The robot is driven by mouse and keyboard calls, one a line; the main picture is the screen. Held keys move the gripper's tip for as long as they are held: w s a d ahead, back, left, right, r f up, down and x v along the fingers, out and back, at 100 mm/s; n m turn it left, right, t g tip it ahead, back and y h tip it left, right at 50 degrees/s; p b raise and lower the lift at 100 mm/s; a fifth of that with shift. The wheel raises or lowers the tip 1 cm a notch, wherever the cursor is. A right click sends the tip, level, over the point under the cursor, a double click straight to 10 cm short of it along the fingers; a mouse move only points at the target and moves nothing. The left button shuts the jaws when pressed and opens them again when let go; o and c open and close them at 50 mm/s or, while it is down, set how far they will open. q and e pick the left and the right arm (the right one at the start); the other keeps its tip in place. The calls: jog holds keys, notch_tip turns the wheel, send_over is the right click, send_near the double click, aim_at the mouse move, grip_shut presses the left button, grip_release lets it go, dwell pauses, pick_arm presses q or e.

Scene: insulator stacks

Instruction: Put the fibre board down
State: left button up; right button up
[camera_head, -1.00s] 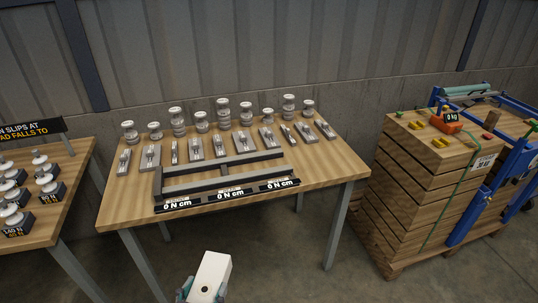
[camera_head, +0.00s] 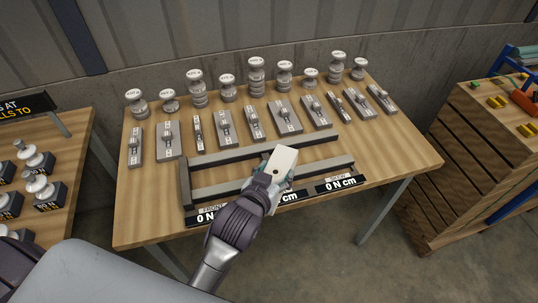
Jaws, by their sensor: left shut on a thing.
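My left gripper (camera_head: 274,182) reaches in from the bottom over the front of the wooden table (camera_head: 395,155). It is shut on a pale, off-white board with a small dark hole (camera_head: 285,158), which I take to be the fibre board. The board is over the dark metal frame (camera_head: 186,183) on the table, between its rear and front bars. I cannot tell whether the board touches the frame. The fingertips are partly hidden by the wrist and the board. My right gripper is out of view.
Round stacked insulators (camera_head: 256,75) line the table's back, with flat plates carrying metal fittings (camera_head: 285,115) in front. Displays reading "0 N cm" (camera_head: 341,184) edge the frame. A weights table (camera_head: 75,150) stands left, a wooden crate stack (camera_head: 455,160) right. The table's right front is bare.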

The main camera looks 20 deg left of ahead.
pick_arm(q)
jog(key=w+d+r, duration=0.3)
jog(key=w+d, duration=0.1)
jog(key=w, duration=0.4)
jog(key=m+h+p, duration=0.1)
jog(key=p, duration=0.1)
send_over(272, 149)
jog(key=s+d, duration=0.1)
jog(key=s, duration=0.3)
notch_tip(272, 149, down, 4)
jog(key=shift+s+f, duration=0.15)
jog(key=shift+f, duration=0.05)
notch_tip(272, 149, down, 3)
jog(key=shift+d+f+p, duration=0.1)
jog(key=shift+f+p, duration=0.05)
jog(key=shift+p, duration=0.15)
jog(key=shift+f, duration=0.25)
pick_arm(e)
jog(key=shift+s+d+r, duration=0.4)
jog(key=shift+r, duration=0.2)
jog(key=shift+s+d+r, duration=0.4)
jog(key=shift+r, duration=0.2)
pick_arm(q)
jog(key=o, duration=1.3)
jog(key=shift+f, duration=0.1)
jog(key=shift+c, duration=0.2)
